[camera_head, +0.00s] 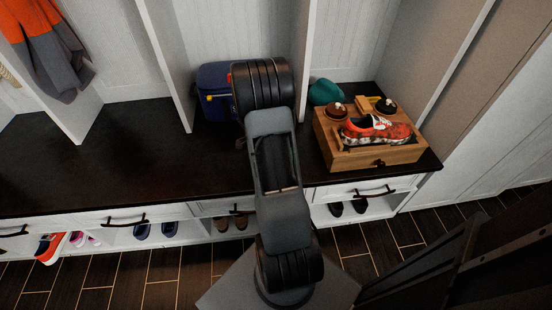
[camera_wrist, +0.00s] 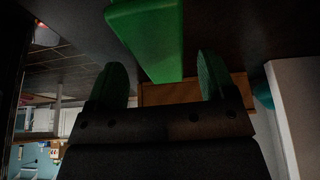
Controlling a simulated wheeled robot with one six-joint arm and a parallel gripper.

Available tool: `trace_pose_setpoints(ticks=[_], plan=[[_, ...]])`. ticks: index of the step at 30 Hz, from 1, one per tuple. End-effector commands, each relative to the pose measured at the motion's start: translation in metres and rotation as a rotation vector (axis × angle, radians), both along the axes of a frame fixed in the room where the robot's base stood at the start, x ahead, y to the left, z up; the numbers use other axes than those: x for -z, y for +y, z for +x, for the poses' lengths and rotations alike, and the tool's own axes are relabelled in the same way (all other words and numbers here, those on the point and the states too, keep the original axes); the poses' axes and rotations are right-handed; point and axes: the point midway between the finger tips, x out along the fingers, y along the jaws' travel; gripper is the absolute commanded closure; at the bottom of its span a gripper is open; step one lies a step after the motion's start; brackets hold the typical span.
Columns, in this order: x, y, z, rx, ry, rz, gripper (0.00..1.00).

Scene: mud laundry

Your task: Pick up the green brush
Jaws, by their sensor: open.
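The green brush (camera_wrist: 150,38) shows in the wrist view as a bright green, tapering block at the top centre. Its narrow lower end lies in the picture between the two dark green fingers of my gripper (camera_wrist: 160,65). The gripper is open, with a gap on both sides of the brush; I cannot tell whether either finger touches it. In the head view my arm stands over the dark bench and hides the gripper. The brush cannot be made out there.
A wooden shoe-care box (camera_head: 378,155) with a patterned shoe (camera_head: 375,131) stands on the dark bench (camera_head: 90,165), right of my arm. A teal object (camera_head: 326,92) is behind it. A blue bag (camera_head: 215,90) sits left of my arm. White dividers (camera_head: 163,55) flank it. The bench's left is clear.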

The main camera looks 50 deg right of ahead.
Motion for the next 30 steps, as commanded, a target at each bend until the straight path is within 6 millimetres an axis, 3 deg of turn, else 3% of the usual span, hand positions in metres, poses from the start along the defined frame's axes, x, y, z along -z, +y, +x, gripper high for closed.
trace_pose_setpoints(ticks=[7, 15, 30], plan=[[0.033, -0.01, -0.007, 0.001, 0.001, 0.001, 0.23], [0.037, -0.012, -0.008, -0.001, 0.0, 0.0, 0.23], [0.037, -0.012, -0.008, -0.001, 0.0, 0.0, 0.7]])
